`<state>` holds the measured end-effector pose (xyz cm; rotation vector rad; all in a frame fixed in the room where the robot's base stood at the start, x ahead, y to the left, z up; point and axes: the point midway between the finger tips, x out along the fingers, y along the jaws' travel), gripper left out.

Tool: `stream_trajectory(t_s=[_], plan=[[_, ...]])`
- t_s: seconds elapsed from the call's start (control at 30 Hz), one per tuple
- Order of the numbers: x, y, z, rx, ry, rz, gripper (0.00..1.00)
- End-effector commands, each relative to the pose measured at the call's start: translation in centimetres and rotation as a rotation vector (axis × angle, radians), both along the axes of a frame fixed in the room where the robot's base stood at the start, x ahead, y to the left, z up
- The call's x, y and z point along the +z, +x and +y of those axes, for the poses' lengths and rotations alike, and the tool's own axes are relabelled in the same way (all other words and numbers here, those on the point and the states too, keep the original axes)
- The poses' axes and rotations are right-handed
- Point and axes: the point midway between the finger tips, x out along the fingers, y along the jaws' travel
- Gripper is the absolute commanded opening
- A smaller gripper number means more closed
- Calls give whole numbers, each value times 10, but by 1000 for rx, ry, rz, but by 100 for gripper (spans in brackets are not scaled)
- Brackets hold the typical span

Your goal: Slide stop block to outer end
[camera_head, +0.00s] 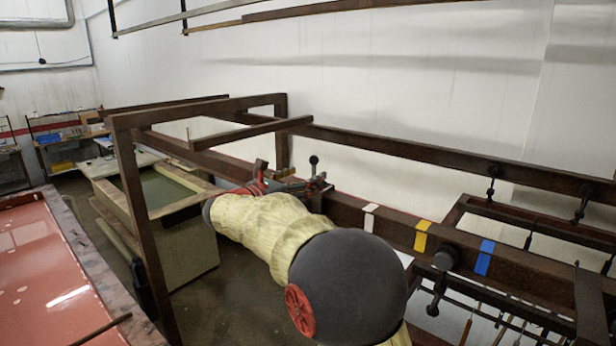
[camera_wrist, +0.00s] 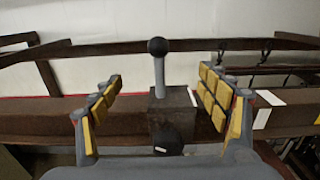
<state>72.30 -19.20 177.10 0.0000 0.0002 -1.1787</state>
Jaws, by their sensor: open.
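The stop block (camera_wrist: 176,105) is a dark brown block on the rail (camera_wrist: 90,119), with an upright grey post topped by a black ball (camera_wrist: 158,46). A dark rounded part shows low on its near face. My gripper (camera_wrist: 160,80) is open, with its yellow-padded fingers on either side of the post and block. Gaps show on both sides, so neither finger appears to touch it. In the head view, my gripper (camera_head: 290,184) is at the rail, and the black ball (camera_head: 314,160) stands up beside it. My arm and gripper hide most of the block there.
The rail (camera_head: 340,208) carries white (camera_head: 370,217), yellow (camera_head: 422,235) and blue (camera_head: 484,257) marks to the right. A dark round knob (camera_head: 447,258) sits between yellow and blue. A higher beam (camera_head: 400,152) with hanging fittings runs behind. A frame post (camera_head: 133,200) stands left.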

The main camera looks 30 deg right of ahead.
Motion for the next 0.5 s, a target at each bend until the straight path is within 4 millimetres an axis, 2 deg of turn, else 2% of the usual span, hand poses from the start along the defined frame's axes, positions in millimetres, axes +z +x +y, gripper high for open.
stream_trajectory(t_s=[0.5], plan=[[0, -13, 31, 2, 0, 1, 76]])
